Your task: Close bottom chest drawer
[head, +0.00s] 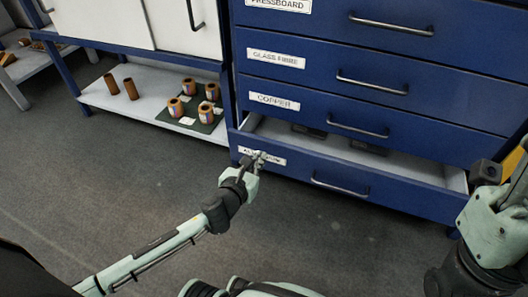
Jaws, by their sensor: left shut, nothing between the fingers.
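The bottom drawer (395,199) of the blue chest (235,60) is pulled out, with its pale inside and a few dark items showing. Its front has a long metal handle (340,187) and a white label (272,158), partly covered by my left gripper. My left gripper (259,156) is shut and empty, with its fingertips at the left part of the drawer front, over the label. I cannot tell whether they touch it. My right arm (492,228) stands at the right edge, in front of the drawer's right end; its gripper is not visible.
The drawers above, labelled copper (274,101), glass fibre (276,59) and pressboard, look shut. To the left, a low shelf (140,98) holds several copper-coloured rolls (206,112), some on a green mat (190,122). The grey floor (120,190) before the chest is clear.

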